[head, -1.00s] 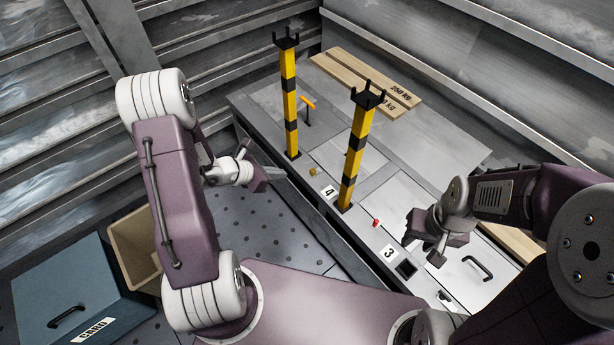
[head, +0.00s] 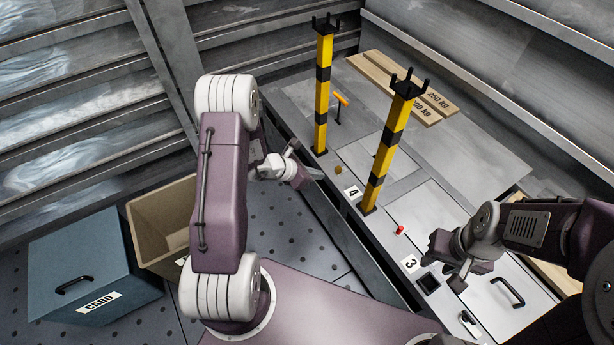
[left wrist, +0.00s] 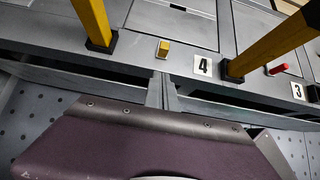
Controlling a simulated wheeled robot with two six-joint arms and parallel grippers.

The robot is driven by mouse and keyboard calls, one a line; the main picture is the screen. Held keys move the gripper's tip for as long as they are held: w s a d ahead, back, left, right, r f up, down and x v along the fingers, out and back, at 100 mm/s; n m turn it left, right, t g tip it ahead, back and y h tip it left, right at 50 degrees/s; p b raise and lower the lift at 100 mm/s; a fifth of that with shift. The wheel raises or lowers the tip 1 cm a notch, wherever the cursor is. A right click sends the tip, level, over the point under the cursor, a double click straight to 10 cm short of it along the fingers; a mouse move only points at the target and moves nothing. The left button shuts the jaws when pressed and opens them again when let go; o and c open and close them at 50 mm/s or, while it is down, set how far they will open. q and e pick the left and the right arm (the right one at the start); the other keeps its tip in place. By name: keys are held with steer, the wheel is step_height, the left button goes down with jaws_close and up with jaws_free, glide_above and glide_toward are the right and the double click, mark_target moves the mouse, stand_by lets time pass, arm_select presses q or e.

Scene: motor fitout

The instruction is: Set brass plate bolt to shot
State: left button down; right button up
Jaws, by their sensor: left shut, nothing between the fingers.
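The brass plate bolt appears to be the small brass-coloured block (head: 338,170) on the grey bench beside the number 4 label; it also shows in the left wrist view (left wrist: 163,48). My left gripper (head: 314,175) is shut and empty, to the left of the brass block and apart from it. In the left wrist view its closed fingers (left wrist: 161,88) point toward the block from the near side. My right gripper (head: 450,272) hangs over the bench near the number 3 label; its finger gap is unclear.
Two yellow-black posts (head: 322,95) (head: 388,150) stand on the bench on either side of the number 4 label. A red knob (head: 400,230) sits near number 3. Wooden planks (head: 405,85) lie at the back. A tan bin (head: 150,222) and blue box (head: 85,262) stand at left.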

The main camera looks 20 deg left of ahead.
mark_target(337, 169)
arm_select(q)
steer(key=w+d, duration=0.1)
steer(key=w+d+f, duration=0.1)
steer(key=w, duration=0.1)
steer(key=shift+d+b, duration=0.25)
steer(key=shift+b, duration=0.1)
steer(key=shift+w+d+r, duration=0.1)
steer(key=shift+w+d, duration=0.2)
steer(key=shift+w, duration=0.15)
arm_select(e)
steer(key=shift+f, duration=0.8)
arm_select(q)
steer(key=shift+w+d, duration=1.05)
steer(key=shift+w, duration=0.25)
steer(key=shift+a, duration=0.15)
